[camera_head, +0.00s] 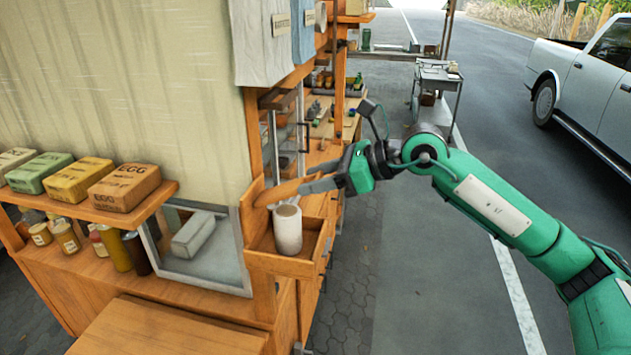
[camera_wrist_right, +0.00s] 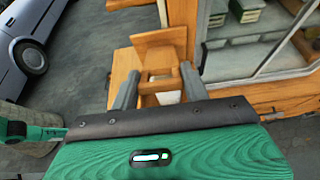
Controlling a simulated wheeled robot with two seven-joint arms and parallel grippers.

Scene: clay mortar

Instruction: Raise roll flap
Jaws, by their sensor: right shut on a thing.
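The roll flap (camera_head: 280,192) is a light wooden piece above an open wooden holder (camera_head: 282,265) on the corner of the stall. The flap's exact tilt is hard to tell. My left gripper is out of view.
Egg boxes (camera_head: 125,187) and jars stand on the stall's shelves at left. A glass pane (camera_head: 195,245) is left of the holder. A metal cart (camera_head: 437,85) and a pickup truck (camera_head: 590,80) stand farther back. The pavement right of the stall is clear.

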